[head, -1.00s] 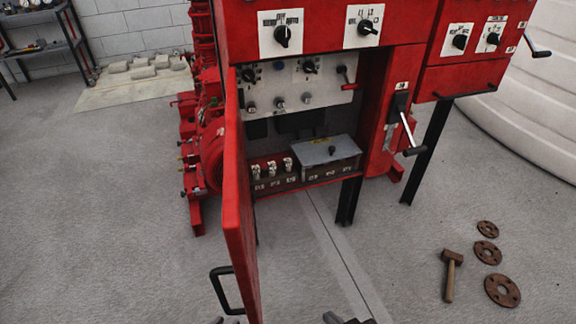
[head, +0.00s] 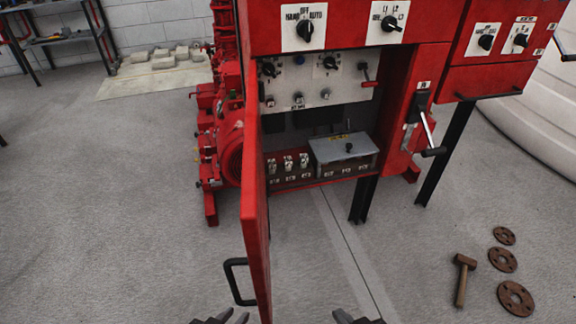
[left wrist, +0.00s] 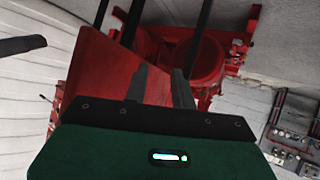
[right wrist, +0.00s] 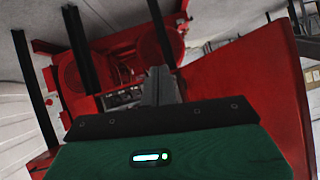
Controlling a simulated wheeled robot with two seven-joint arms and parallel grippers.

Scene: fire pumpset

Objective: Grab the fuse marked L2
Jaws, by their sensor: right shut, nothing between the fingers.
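Three pale fuses stand side by side in the open lower compartment of the red cabinet. The middle fuse (head: 288,164) sits between the left fuse (head: 272,167) and the right fuse (head: 304,161); their small labels are too blurred to read. My left gripper (head: 226,319) shows at the bottom edge, left of the open door. In the left wrist view its two fingers (left wrist: 160,85) stand apart and empty. My right gripper (head: 355,319) is at the bottom edge, right of the door. In the right wrist view its fingers (right wrist: 160,85) are together and empty. Both are well short of the fuses.
The open red door (head: 256,215) with its black handle (head: 237,282) juts forward left of the fuses. A grey lidded box (head: 342,151) sits right of them. A crank lever (head: 428,132) sticks out at right. A hammer (head: 462,278) and rusty flanges (head: 503,260) lie on the floor.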

